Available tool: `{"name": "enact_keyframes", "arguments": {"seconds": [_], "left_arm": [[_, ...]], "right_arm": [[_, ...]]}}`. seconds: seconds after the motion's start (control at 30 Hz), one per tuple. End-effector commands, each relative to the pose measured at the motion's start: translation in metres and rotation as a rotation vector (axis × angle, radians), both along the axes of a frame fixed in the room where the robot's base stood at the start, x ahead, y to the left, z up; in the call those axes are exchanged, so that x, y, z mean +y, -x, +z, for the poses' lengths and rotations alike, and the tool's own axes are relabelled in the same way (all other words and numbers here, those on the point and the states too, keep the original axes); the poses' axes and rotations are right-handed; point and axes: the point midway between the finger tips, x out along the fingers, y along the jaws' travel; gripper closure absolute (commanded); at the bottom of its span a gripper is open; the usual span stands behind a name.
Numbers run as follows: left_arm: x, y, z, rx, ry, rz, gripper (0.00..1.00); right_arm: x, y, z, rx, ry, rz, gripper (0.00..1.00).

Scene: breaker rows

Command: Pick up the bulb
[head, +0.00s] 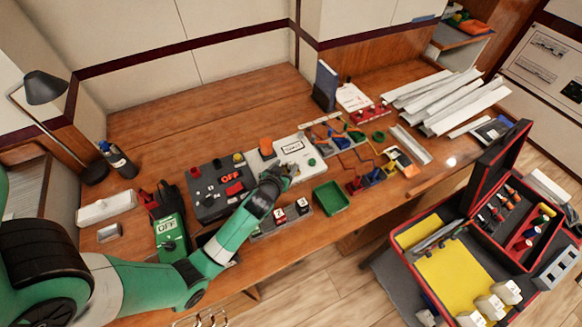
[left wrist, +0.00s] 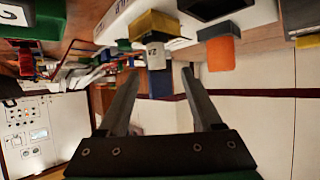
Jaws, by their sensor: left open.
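My left gripper (head: 288,171) is over the white box (head: 292,147) in the middle of the desk. In the left wrist view its two fingers (left wrist: 160,75) are apart, with nothing held between them. Beyond the fingertips is a small pale piece with a dark mark (left wrist: 156,55), beside a yellow block (left wrist: 155,24). An orange piece (left wrist: 221,53) is to the right of the fingers; an orange piece (head: 266,145) also shows on the box's left side in the head view. I cannot tell for certain which piece is the bulb. My right gripper is not in view.
A dark switch panel (head: 209,206) is left of the box, with a green OFF block (head: 171,238) nearer. A green tray (head: 331,198) is to the right. White strips (head: 446,98) lie at the far right. The back left of the desk is bare.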

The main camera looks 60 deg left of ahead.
Motion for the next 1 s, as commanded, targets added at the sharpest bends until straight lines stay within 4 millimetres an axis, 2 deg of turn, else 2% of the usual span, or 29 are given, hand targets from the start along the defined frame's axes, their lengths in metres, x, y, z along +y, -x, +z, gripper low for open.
{"name": "enact_keyframes", "arguments": {"seconds": [0.17, 0.4, 0.7, 1.0], "left_arm": [[0.005, -0.007, -0.007, 0.002, 0.0, 0.0, 0.33], [0.025, -0.029, -0.028, 0.0, 0.0, 0.001, 0.33], [0.028, -0.032, -0.03, 0.0, 0.0, 0.0, 0.35], [0.028, -0.032, -0.03, 0.0, 0.0, 0.0, 0.89]], "right_arm": [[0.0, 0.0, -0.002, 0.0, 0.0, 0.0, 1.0], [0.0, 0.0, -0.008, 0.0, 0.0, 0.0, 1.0], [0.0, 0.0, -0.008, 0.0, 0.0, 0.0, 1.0], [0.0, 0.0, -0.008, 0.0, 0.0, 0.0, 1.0]]}}
